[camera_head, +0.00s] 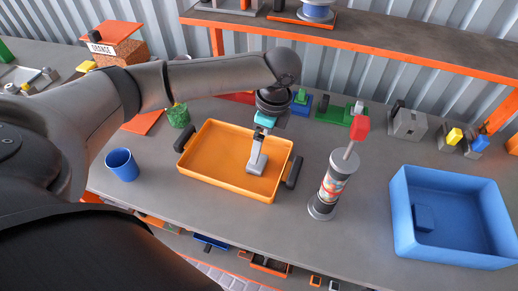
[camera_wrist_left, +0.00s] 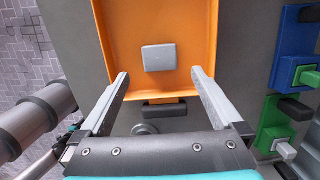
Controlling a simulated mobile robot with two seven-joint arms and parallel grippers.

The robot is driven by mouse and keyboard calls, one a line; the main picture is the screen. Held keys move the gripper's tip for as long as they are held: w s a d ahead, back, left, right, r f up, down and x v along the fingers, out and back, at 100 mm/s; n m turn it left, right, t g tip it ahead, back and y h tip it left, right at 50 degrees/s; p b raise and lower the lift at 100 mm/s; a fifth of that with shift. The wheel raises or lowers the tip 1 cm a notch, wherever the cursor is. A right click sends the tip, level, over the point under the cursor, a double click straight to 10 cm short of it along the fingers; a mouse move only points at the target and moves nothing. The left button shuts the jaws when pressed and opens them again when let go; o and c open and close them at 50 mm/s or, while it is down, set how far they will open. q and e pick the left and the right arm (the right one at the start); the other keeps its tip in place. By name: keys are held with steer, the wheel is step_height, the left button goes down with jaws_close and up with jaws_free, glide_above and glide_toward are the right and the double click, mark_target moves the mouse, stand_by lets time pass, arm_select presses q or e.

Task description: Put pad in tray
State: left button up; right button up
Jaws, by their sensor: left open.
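The pad is a small light-grey square block (camera_wrist_left: 159,58). It lies inside the orange tray (camera_wrist_left: 117,40), near the handle end and apart from the tray walls in the left wrist view. In the head view the orange tray (camera_head: 215,170) sits on the grey bench, and the pad (camera_head: 259,165) shows at its right part, partly behind my fingers. My left gripper (camera_head: 257,155) points down over the tray. In the left wrist view its two fingers (camera_wrist_left: 160,73) are spread wide and empty, with the pad showing beyond the gap between them. My right gripper is not in view.
A blue cup (camera_head: 122,165) stands left of the tray. A grey cylinder with a red-tipped lever (camera_head: 333,185) stands close on its right. A big blue bin (camera_head: 450,210) is further right. An orange-edged shelf (camera_head: 400,55) runs behind, above several small fixtures.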

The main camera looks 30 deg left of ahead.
arm_select(q)
steer(key=r, duration=0.4)
steer(key=shift+w+d+r+p, duration=0.1)
steer(key=shift+d+r+p, duration=0.2)
steer(key=shift+d, duration=0.05)
